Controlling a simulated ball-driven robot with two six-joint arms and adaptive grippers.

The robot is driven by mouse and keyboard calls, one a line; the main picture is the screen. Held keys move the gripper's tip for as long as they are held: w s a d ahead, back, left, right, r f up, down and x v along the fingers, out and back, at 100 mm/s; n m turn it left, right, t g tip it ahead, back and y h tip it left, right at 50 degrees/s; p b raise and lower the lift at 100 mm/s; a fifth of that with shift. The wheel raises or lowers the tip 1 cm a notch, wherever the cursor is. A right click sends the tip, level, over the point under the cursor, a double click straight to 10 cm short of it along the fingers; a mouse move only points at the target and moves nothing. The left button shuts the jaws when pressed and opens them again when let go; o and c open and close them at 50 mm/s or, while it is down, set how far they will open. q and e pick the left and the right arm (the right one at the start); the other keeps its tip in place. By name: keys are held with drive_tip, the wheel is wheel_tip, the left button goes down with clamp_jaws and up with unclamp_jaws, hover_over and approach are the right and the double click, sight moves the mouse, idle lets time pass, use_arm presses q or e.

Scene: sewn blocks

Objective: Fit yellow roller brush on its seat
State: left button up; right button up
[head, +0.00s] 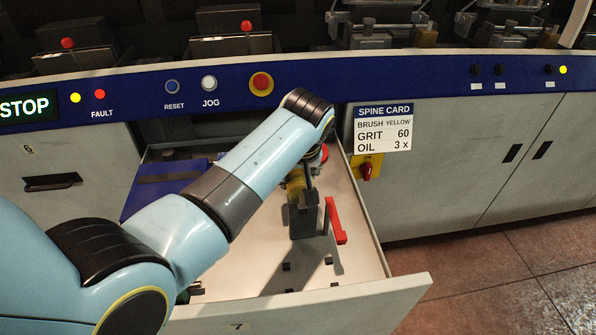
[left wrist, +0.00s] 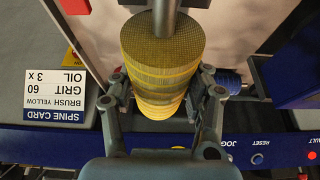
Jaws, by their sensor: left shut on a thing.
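The yellow roller brush (left wrist: 162,62) fills the middle of the left wrist view, a banded yellow cylinder with a grey metal shaft at its end. My left gripper (left wrist: 163,88) is shut on it, one finger on each side. In the head view the brush (head: 295,182) shows partly, behind and below my left wrist, over the open drawer. A dark grey block (head: 303,218) stands just below it in the drawer, beside a red lever (head: 335,220). I cannot tell whether the brush touches this block, or whether the block is the seat. My right gripper is not in view.
A spine card (head: 383,128) reads brush yellow, grit 60, oil 3 x. A blue roller (left wrist: 228,82) shows beside the gripper.

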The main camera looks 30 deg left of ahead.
sight(299, 173)
use_arm(q)
drive_tip(key=shift+f+b, duration=0.45)
drive_tip(key=shift+f, duration=0.3)
idle(0.3)
drive_tip(key=shift+f, duration=0.5)
idle(0.7)
drive_tip(key=o, duration=1.4)
drive_tip(key=v, duration=0.7)
drive_tip(key=shift+d+r, duration=0.15)
drive_tip(key=shift+r, duration=0.05)
drive_tip(key=shift+s, duration=0.1)
